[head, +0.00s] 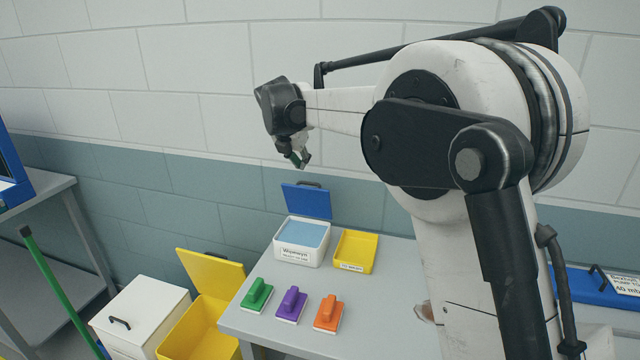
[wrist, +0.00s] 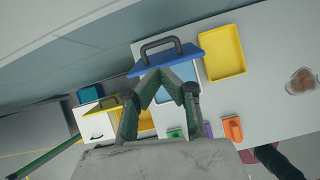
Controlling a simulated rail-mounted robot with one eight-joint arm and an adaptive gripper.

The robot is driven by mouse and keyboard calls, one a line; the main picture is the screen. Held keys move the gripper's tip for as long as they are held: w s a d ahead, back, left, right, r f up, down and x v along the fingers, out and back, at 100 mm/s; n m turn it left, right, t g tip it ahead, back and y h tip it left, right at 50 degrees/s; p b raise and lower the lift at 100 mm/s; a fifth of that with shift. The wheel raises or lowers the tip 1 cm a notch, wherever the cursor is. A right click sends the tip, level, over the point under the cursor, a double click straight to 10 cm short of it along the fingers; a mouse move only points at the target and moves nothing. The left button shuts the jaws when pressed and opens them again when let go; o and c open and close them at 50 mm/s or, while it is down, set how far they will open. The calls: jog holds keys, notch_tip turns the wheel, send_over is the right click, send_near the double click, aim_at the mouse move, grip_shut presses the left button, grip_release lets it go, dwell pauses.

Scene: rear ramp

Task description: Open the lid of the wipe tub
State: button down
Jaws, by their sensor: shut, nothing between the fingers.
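The wipe tub (head: 299,257) is a white, labelled box on the grey table, with light-blue contents showing inside. Its blue lid (head: 306,201) stands up, open, at the tub's back edge, with a dark handle on top. In the wrist view the lid (wrist: 205,42) and its handle lie just beyond my fingertips, and my fingers hide part of the tub. My gripper (head: 302,163) is in the air above and behind the tub, clear of the lid in the head view. Its fingers (wrist: 170,80) meet at the tips, shut and empty.
A yellow tray (head: 356,252) sits right of the tub. Green (head: 256,294), purple (head: 291,303) and orange (head: 328,312) handled blocks lie in front. A yellow bin (head: 200,335) with raised lid and a white box (head: 140,315) stand left. The wall is close behind.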

aim_at(308, 184)
jog(key=shift+n, duration=0.9)
jog(key=x, duration=0.5)
jog(key=p+x, duration=0.1)
jog(key=x, duration=0.3)
jog(key=shift+w+a+f, duration=0.1)
jog(key=shift+a+f, duration=0.05)
jog(key=shift+f, duration=0.25)
jog(key=shift+w, duration=0.1)
jog(key=shift+w, duration=0.35)
